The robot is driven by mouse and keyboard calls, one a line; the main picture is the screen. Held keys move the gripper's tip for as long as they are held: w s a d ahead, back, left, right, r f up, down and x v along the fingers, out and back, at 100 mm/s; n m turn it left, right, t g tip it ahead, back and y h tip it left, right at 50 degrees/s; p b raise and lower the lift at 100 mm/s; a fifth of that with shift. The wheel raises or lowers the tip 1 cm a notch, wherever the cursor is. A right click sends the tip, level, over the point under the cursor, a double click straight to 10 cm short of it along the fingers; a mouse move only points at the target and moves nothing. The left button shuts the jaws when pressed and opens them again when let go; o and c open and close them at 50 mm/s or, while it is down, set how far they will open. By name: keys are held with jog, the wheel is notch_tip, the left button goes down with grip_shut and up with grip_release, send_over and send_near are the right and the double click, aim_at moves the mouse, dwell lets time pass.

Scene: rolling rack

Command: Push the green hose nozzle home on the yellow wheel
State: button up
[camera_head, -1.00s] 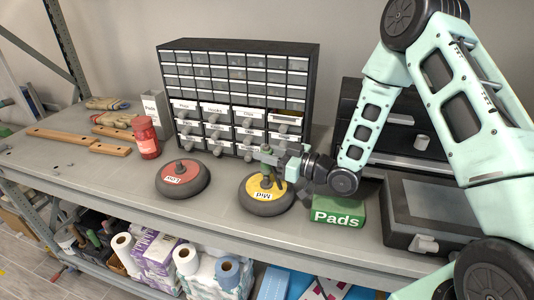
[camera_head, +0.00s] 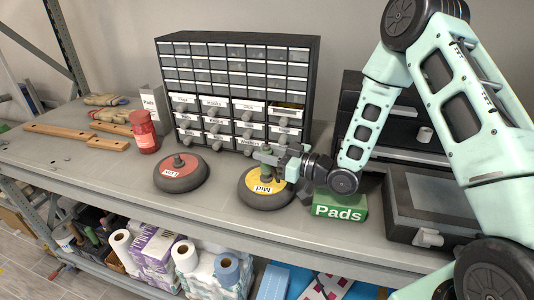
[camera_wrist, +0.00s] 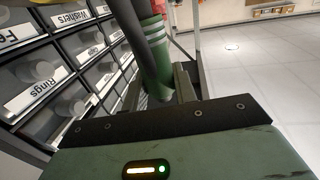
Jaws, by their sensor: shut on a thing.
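The yellow wheel (camera_head: 265,198), labelled "Mid", lies flat on the bench with its dark tyre around a yellow face. My gripper (camera_head: 270,160) is just above its hub, reaching in from the right. In the wrist view my gripper (camera_wrist: 160,92) is shut on the green hose nozzle (camera_wrist: 157,42), a green cylinder with pale stripes. The nozzle stands about upright over the wheel's middle. My fingers cover part of it, and I cannot tell how far it sits on the hub.
A red wheel (camera_head: 180,180) lies to the left. A green "Pads" box (camera_head: 340,206) is close to the right, below my wrist. A drawer cabinet (camera_head: 237,95) stands behind, and a dark case (camera_head: 430,205) is at right. The bench front edge is near.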

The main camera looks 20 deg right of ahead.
jog(key=shift+f+b, duration=0.9)
jog(key=shift+f, duration=0.1)
jog(key=o, duration=1.1)
jog(key=shift+r+b, duration=1.25)
jog(key=shift+r, duration=3.8)
